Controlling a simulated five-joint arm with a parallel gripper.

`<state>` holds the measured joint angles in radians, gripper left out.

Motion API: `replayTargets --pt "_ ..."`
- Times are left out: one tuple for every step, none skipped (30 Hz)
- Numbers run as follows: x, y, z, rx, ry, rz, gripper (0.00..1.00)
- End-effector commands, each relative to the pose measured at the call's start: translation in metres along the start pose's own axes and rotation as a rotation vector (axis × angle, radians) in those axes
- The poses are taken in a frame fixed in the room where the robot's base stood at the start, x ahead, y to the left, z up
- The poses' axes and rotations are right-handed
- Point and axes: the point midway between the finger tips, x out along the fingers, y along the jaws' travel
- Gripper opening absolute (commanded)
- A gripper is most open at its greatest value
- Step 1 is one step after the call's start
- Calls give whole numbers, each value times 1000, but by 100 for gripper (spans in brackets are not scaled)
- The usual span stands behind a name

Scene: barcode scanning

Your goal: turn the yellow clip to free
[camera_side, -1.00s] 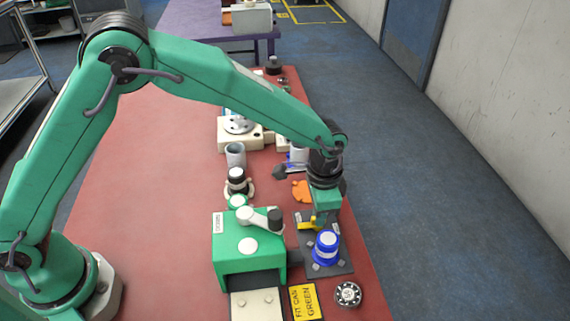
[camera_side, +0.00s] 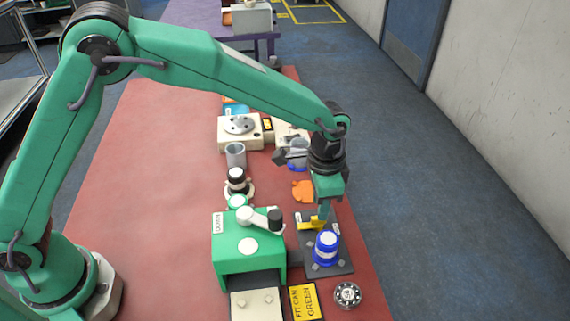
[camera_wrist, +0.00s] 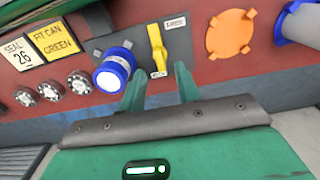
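The yellow clip (camera_wrist: 157,48) sits on a dark grey plate (camera_wrist: 120,42) beside the blue-and-white can (camera_wrist: 114,70). In the wrist view it stands upright in the picture, its lower end by a small label (camera_wrist: 158,74). A second label (camera_wrist: 175,23), seemingly reading FREE, lies to its upper right. In the side view the clip (camera_side: 311,224) shows partly below my gripper (camera_side: 323,212). My gripper (camera_wrist: 160,70) is open, its fingers on either side of the clip's lower end in the picture. Whether they touch it cannot be told.
A green box-shaped stand (camera_side: 235,245) with a lever is left of the plate. An orange disc (camera_wrist: 230,34) and a blue-rimmed cylinder (camera_wrist: 300,22) lie to the right in the wrist view.

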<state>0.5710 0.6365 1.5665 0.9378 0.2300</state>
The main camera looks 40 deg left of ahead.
Motion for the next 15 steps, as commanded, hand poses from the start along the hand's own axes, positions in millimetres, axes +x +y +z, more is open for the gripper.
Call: replayTargets --pt "-8 0 0 0 2 0 33" --pt "-12 0 0 0 2 0 33" --pt "-17 0 0 0 3 -1 33" --pt "-21 0 0 0 2 -1 33" --pt "-24 0 0 0 2 0 33" --pt "-28 0 0 0 2 0 33" --pt "-31 0 0 0 2 0 33" --pt "-33 0 0 1 1 0 33" --pt "-36 0 0 1 0 0 33" --pt "-37 0 0 1 0 0 33" --pt "-39 0 0 1 0 0 33" --pt "-40 0 0 1 0 0 33" --pt "-40 0 0 1 0 0 33" --pt "-41 0 0 1 0 0 33" --pt "-41 0 0 1 0 0 33"
